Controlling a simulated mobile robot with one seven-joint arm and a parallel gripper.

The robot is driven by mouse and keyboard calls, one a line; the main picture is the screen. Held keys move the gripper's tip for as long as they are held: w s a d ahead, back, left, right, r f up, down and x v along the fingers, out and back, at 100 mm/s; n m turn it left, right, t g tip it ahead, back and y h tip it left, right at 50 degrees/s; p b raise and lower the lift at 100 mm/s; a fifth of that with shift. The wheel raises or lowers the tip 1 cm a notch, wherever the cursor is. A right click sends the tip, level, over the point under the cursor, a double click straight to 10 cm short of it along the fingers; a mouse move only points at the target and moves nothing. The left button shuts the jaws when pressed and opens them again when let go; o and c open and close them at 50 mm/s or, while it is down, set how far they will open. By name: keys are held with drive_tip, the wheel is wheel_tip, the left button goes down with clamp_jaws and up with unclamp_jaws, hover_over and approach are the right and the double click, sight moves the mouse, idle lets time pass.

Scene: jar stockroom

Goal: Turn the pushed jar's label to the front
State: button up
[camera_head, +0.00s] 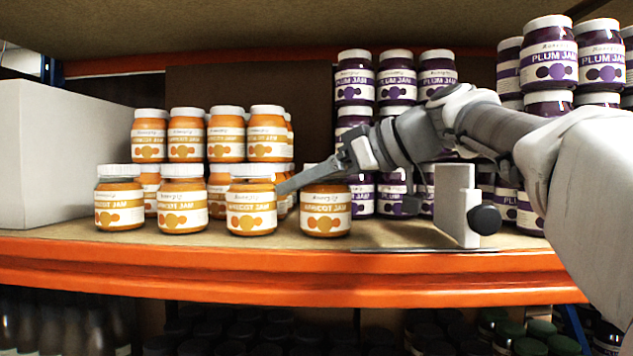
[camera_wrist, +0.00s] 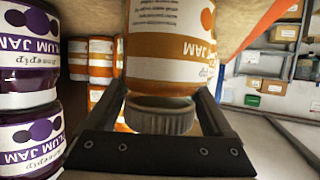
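The jar at my gripper (camera_head: 300,180) is an apricot jam jar (camera_head: 326,222), upright at the right end of the front apricot row. One finger slants down to the left across its lid. In the wrist view this jar (camera_wrist: 172,40) is upside down; its lid (camera_wrist: 160,115) lies between my two fingers (camera_wrist: 160,105), one on each side. I cannot tell whether both press on it. In the head view its label shows toward the front, with the name and orange dots. In the wrist view, small print shows on the left and part of the name at the right.
A neighbouring apricot jar (camera_head: 252,212) stands close to the left of the fingertips. More apricot jars are stacked behind, and plum jars (camera_head: 397,80) at the back right. A grey upright block (camera_head: 452,195) with a black knob stands right. A white box (camera_head: 70,150) fills the left end.

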drive_tip(key=shift+o, duration=0.7)
drive_tip(key=shift+f, duration=0.1)
wheel_tip(320, 180, up, 4)
drive_tip(key=shift+w+r+p, duration=0.1)
drive_tip(key=shift+r+p, duration=0.05)
drive_tip(key=shift+p, duration=0.4)
drive_tip(key=s+d+r+p, duration=0.2)
drive_tip(key=d+r, duration=0.5)
drive_tip(key=d, duration=0.4)
drive_tip(key=shift+s+d+p, duration=0.2)
drive_tip(key=shift+s+p, duration=0.1)
drive_tip(key=shift+p, duration=0.15)
drive_tip(key=shift+s+f, duration=0.1)
